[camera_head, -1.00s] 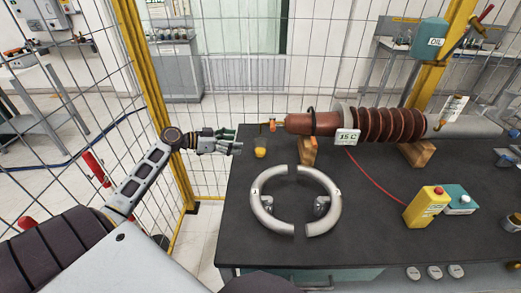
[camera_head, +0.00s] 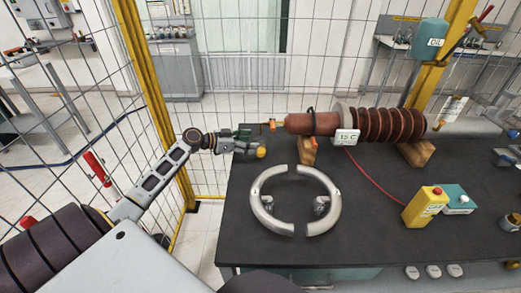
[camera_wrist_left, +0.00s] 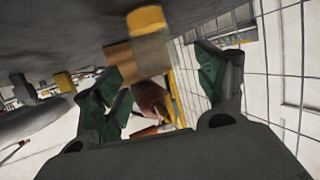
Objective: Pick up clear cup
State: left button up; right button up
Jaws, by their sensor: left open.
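The clear cup (camera_head: 261,152) stands upright near the left edge of the dark table, with a yellow-orange filling in its lower part. In the left wrist view, which shows the table upside down, the cup (camera_wrist_left: 150,40) appears at the top middle. My left gripper (camera_head: 254,141) is at the cup, its fingers partly covering it in the head view. In the left wrist view its green-padded fingers (camera_wrist_left: 158,60) are spread apart, with the cup in line with the gap. I cannot tell whether they touch it. My right gripper is not in view.
A brown ribbed bushing (camera_head: 385,126) lies on wooden blocks (camera_head: 308,151) right of the cup. Two grey half rings (camera_head: 322,178) lie in front. A yellow box (camera_head: 425,207) stands at the right. A mesh fence (camera_head: 95,130) runs along the left. The table's front left is clear.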

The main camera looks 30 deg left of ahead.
aim_at(266, 142)
pick_arm(q)
jog(key=shift+p+x, duration=0.6)
jog(key=shift+x, duration=2)
jog(key=shift+s+d+f, duration=0.1)
jog(key=shift+f, duration=0.05)
jog(key=c, duration=1.1)
